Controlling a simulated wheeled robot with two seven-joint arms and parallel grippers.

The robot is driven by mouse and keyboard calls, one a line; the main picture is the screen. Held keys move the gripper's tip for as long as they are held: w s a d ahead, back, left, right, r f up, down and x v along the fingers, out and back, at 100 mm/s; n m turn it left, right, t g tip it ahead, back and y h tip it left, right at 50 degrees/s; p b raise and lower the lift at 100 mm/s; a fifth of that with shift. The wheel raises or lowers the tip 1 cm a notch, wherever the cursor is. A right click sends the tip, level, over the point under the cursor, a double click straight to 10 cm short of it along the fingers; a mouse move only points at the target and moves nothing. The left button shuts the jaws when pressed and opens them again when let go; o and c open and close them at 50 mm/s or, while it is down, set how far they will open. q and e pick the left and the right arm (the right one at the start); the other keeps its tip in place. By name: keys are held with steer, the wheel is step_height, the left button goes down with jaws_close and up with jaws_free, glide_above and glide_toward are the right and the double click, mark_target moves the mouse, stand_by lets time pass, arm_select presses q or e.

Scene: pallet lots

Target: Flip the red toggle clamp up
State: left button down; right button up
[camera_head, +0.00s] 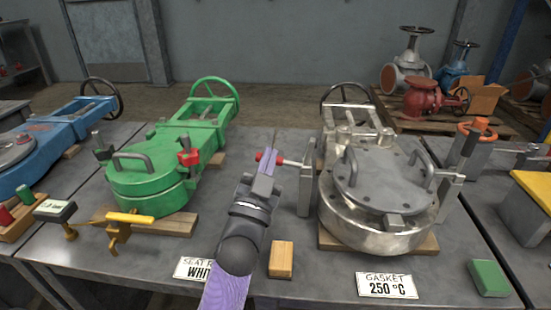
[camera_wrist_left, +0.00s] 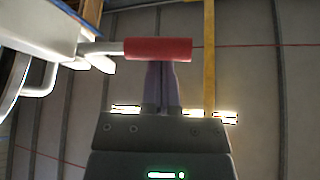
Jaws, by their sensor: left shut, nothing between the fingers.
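The red toggle clamp handle (camera_head: 276,160) lies roughly level, pointing left from the clamp post (camera_head: 306,190) beside the silver vessel (camera_head: 345,215). In the left wrist view the red handle (camera_wrist_left: 158,50) runs sideways on a metal rod across the tips of my fingers. My left gripper (camera_head: 267,163) is shut and empty, its pale purple fingers at the handle. In the wrist view the gripper (camera_wrist_left: 160,82) has the handle overlapping its fingertips; I cannot tell whether they touch. My right gripper is not in view.
A green vessel (camera_head: 150,180) with a red-tipped clamp (camera_head: 188,158) stands to the left. An orange-topped clamp (camera_head: 477,128) is on the silver vessel's right. A wooden block (camera_head: 281,260), a gasket sign (camera_head: 387,286) and a green block (camera_head: 488,278) lie along the front.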

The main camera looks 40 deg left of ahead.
arm_select(q)
steer(key=shift+f, duration=0.15)
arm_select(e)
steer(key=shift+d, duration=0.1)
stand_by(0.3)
arm_select(q)
step_height(320, 180, up, 10)
steer(key=p, duration=0.7)
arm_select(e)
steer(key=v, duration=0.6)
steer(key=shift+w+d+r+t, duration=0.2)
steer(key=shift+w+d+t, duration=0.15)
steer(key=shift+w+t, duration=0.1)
